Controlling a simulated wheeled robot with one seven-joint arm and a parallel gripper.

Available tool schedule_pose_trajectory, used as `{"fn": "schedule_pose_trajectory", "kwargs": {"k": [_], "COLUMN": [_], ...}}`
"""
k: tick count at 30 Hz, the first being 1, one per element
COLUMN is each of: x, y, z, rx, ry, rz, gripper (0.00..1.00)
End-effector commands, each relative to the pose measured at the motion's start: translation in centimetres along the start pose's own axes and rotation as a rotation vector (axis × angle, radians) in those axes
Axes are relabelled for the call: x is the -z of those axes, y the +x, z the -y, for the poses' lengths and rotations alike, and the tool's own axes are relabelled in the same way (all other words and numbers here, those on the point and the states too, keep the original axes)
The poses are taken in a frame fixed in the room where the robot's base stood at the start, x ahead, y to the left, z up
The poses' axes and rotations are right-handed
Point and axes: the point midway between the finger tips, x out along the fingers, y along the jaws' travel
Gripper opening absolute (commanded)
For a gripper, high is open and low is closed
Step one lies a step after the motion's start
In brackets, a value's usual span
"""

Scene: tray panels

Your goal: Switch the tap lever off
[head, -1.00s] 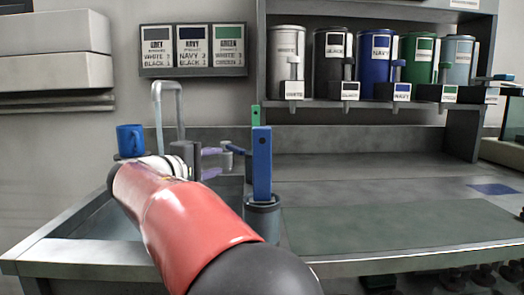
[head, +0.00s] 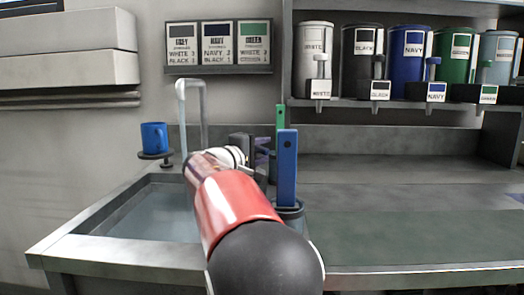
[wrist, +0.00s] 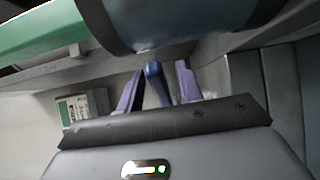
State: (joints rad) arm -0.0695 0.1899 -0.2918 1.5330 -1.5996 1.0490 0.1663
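The grey tap pipe (head: 204,110) rises behind the sink's back edge and bends over at the top. My arm reaches forward across the sink's right side. Contact with either finger cannot be made out. The lever is hidden in the head view.
A blue upright bar (head: 287,170) and a green one (head: 280,125) stand in a dark holder beside my arm. A blue mug (head: 153,137) sits on a small stand at left. The sink (head: 140,215) is in front.

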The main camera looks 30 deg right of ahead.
Motion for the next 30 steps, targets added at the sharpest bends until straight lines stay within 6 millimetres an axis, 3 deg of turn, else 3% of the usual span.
{"fn": "schedule_pose_trajectory", "kwargs": {"k": [2,9,19,30], "x": [0.0,0.0,0.1,0.8], "y": [0.0,0.0,-0.1,-1.4], "z": [0.0,0.0,0.0,-0.1], "rx": [0.0,0.0,0.001,0.0], "ry": [0.0,0.0,0.0,-0.001], "rz": [0.0,0.0,0.013,0.223], "gripper": [0.32,0.01,0.0,0.0]}}
